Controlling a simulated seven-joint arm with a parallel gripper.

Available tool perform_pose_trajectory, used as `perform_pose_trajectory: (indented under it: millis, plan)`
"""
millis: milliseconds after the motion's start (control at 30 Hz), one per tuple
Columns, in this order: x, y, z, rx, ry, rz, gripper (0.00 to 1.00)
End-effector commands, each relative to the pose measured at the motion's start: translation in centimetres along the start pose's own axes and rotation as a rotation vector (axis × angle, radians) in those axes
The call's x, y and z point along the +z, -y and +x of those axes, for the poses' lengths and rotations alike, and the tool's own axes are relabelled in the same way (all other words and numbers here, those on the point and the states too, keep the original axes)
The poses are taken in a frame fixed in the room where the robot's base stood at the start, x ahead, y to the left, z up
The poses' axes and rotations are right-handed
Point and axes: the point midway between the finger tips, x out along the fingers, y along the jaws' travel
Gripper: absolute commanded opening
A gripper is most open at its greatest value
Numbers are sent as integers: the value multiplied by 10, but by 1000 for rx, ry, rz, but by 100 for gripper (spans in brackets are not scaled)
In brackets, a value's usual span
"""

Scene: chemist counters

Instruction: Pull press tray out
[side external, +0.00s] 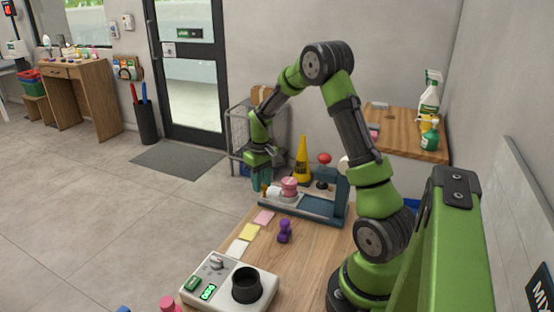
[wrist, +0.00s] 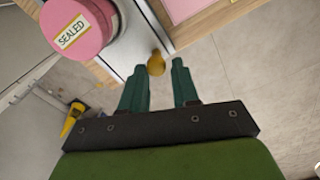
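The press (side external: 338,195) is a blue-grey frame on the wooden counter, with a red-knobbed lever on top. Its light tray (wrist: 128,48) sticks out towards my gripper and carries a pink round container (side external: 289,184), labelled "SEALED" in the wrist view (wrist: 78,28). A brass-yellow knob (wrist: 156,63) sits at the tray's near end. My gripper (side external: 262,186) points down at that end. In the wrist view its two teal fingers (wrist: 161,72) are apart, with the knob showing in the gap around their tips. I cannot tell whether either finger touches it.
A purple dumbbell-shaped object (side external: 285,231) and pink, yellow and white cards (side external: 250,231) lie on the counter. A white device with a black cup (side external: 230,285) stands at the front. A yellow cone (side external: 302,160) stands behind the press. Open floor lies left of the counter.

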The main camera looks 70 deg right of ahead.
Motion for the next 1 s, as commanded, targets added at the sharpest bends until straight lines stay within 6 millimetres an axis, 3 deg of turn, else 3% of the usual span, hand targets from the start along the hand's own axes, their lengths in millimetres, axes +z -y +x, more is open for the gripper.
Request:
perform_pose_trajectory:
  millis: [33, 100, 367, 533, 667, 1000]
  plan:
    - [0, 0, 0, 0, 1, 0, 38]
    - [1, 0, 0, 0, 3, 1, 48]
    - [2, -1, 0, 0, 7, 4, 48]
    - [2, -1, -12, 1, 4, 4, 48]
    - [1, -1, -37, 1, 1, 4, 48]
    - [1, -1, -120, 1, 0, 3, 48]
